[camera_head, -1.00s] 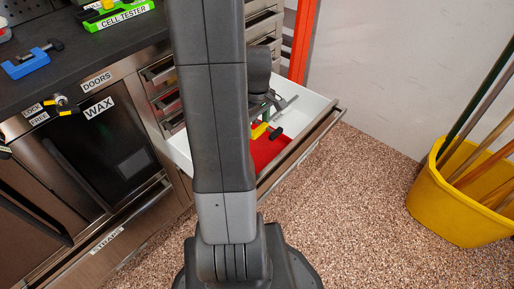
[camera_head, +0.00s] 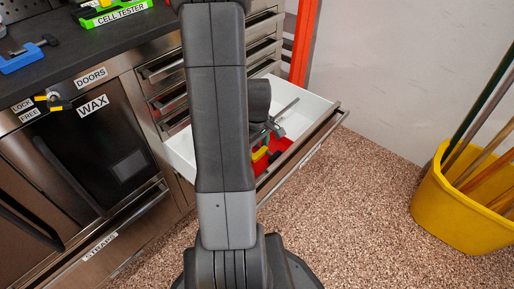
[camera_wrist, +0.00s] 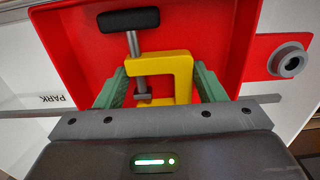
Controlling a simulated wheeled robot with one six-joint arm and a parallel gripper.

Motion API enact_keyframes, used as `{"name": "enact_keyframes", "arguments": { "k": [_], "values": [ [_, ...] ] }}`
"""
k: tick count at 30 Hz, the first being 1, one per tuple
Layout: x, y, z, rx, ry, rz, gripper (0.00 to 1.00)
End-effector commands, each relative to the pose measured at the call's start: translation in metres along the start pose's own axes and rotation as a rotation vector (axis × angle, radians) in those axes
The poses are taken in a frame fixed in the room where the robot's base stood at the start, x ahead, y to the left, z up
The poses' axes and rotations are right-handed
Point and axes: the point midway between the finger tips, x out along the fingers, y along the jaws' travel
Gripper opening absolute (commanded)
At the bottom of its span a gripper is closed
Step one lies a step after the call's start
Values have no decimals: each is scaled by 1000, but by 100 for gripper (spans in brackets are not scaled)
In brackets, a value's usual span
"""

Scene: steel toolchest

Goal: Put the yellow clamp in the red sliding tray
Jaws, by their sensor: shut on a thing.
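The yellow clamp (camera_wrist: 183,72), with a grey screw and a black handle, is between the green fingers of my gripper (camera_wrist: 160,88) in the wrist view. My gripper is shut on it. The clamp (camera_head: 260,154) also shows low in the open drawer in the head view, partly hidden by my arm. The red sliding tray (camera_wrist: 220,45) lies behind and around the clamp in the wrist view, with a red tab and grey knob at its right. The tray (camera_head: 256,168) is partly hidden in the head view. I cannot tell whether the clamp touches the tray floor.
The white drawer (camera_head: 308,104) stands open, its steel front (camera_head: 312,140) facing the floor area. Closed drawers (camera_head: 170,101) are above it. A yellow bin (camera_head: 455,215) with poles stands at the right. The workbench (camera_head: 60,70) is at the left. The speckled floor between is clear.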

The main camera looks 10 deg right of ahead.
Motion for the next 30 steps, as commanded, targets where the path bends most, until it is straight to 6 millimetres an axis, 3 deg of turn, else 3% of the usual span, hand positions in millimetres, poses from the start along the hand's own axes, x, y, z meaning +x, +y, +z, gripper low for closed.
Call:
{"name": "enact_keyframes", "arguments": {
  "k": [3,4,7,19,30],
  "values": [
    [4,0,0,0,0,0,27],
    [4,0,0,0,0,0,65],
    [3,0,0,0,0,0,85],
    [-6,0,0,0,1,1,85],
    [-83,1,-1,0,3,3,85]
  ]
}}
